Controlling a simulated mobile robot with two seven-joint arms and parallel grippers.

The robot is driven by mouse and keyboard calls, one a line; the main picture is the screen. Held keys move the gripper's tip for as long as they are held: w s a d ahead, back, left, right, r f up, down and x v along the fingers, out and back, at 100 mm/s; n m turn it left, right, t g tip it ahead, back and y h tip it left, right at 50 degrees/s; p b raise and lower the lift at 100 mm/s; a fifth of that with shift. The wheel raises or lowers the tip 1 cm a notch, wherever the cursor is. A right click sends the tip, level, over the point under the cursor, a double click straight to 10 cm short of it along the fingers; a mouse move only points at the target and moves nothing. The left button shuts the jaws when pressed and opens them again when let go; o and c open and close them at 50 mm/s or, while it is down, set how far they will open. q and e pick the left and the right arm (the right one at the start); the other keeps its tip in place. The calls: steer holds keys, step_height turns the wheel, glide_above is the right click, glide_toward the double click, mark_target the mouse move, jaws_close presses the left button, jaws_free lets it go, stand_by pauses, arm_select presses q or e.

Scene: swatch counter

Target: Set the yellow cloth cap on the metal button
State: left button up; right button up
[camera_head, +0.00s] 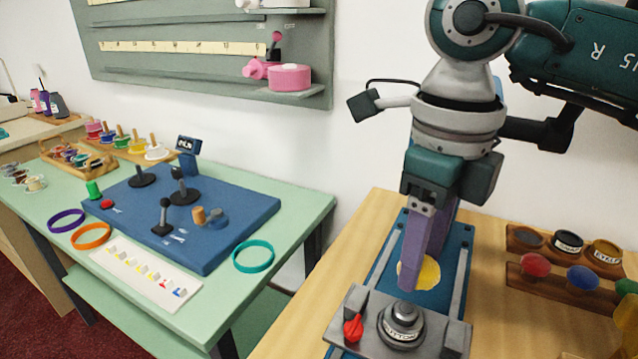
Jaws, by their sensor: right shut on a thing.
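My right gripper (416,278) points down over the blue plate of the press-like fixture on the wooden table. Its purple fingers are shut on the yellow cloth cap (430,273), a round yellow piece partly hidden behind the near finger. The metal button (402,316) is a round grey stepped piece with a label. It stands on a grey block in front of the gripper, nearer to me. The cap is behind the button and apart from it in the picture. I cannot tell the exact height of the cap above the blue plate. My left gripper is not in view.
A red knob (353,328) sits left of the button on the grey block (457,338). Wooden racks with coloured round pieces (536,265) stand to the right. On the left, a green table (300,202) holds a blue board (240,215), coloured rings and spools.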

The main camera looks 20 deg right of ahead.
mark_target(407, 308)
steer(key=shift+w+d+f, duration=0.1)
steer(key=shift+w+f, duration=0.15)
steer(key=shift+w, duration=0.05)
steer(key=shift+w+f+m, duration=0.15)
steer(key=shift+m, duration=0.15)
steer(key=shift+f+b, duration=0.55)
steer(key=f+b, duration=0.3)
steer(key=shift+s+f, duration=0.25)
steer(key=shift+f+b, duration=0.3)
steer(key=shift+f, duration=0.15)
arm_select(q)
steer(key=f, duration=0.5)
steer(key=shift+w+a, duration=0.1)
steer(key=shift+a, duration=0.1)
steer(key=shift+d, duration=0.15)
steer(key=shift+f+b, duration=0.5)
arm_select(e)
steer(key=shift+f, duration=0.6)
steer(key=o, duration=0.9)
